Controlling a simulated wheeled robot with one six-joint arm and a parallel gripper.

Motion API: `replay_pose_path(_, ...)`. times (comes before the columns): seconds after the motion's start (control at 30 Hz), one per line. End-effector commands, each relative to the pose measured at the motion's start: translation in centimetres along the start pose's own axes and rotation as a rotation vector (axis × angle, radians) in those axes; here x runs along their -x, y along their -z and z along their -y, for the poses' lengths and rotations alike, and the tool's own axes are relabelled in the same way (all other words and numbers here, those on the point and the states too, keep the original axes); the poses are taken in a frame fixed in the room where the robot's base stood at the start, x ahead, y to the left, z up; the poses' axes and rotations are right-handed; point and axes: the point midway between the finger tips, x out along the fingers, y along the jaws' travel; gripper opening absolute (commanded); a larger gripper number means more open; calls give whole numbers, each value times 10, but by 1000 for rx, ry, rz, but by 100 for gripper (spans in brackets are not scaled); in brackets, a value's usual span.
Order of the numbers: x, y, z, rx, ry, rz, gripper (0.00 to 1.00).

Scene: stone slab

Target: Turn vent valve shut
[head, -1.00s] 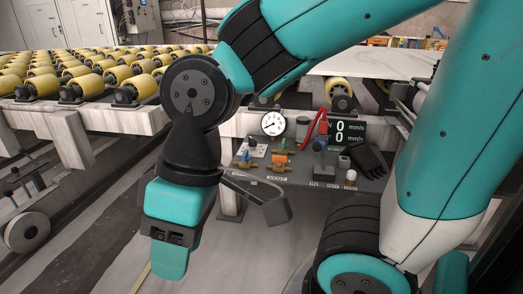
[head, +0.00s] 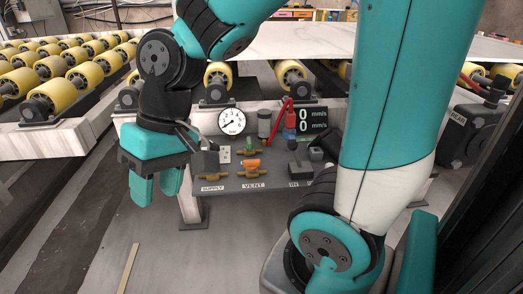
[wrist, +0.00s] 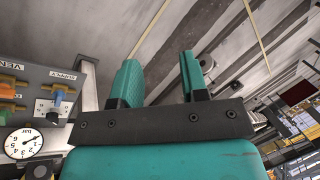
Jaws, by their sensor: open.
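The vent valve (head: 252,164) has an orange handle on a brass body. It sits on the grey panel above the "VENT" label, and the handle looks roughly crosswise. Its orange handle (wrist: 9,93) shows at the left edge of the wrist view. My gripper (head: 156,187) is open and empty, left of the panel and apart from the valve, fingers pointing down. In the wrist view my gripper (wrist: 158,74) has its two teal fingers well apart, with only floor between them.
A supply valve (head: 211,168) stands left of the vent valve, close to my gripper. A pressure gauge (head: 232,121) and a speed display (head: 312,118) stand behind. Yellow rollers (head: 45,98) fill the left back. The floor below the gripper is clear, apart from a thin strip.

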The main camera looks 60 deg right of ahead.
Motion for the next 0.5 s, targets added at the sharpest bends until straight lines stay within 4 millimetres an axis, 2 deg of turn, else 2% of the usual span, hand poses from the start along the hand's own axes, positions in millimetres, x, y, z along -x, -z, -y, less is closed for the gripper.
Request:
replay_pose_path(0.03, 22, 26, -22, -217, -2, -18, 40)
replay_pose_path(0.07, 30, 39, -39, -358, -2, -31, 40)
replay_pose_path(0.1, 40, 54, -65, -552, 3, -52, 40)
replay_pose_path(0.17, 55, 72, -108, -841, 15, -82, 40)
replay_pose_path(0.2, 65, 79, -138, -1032, 27, -103, 40)
replay_pose_path(0.27, 77, 82, -184, -1305, 50, -131, 40)
replay_pose_path(0.3, 85, 81, -214, -1476, 69, -149, 40)
replay_pose_path(0.4, 99, 66, -279, -1851, 123, -186, 40)
replay_pose_path(0.5, 106, 46, -326, -2128, 174, -210, 40)
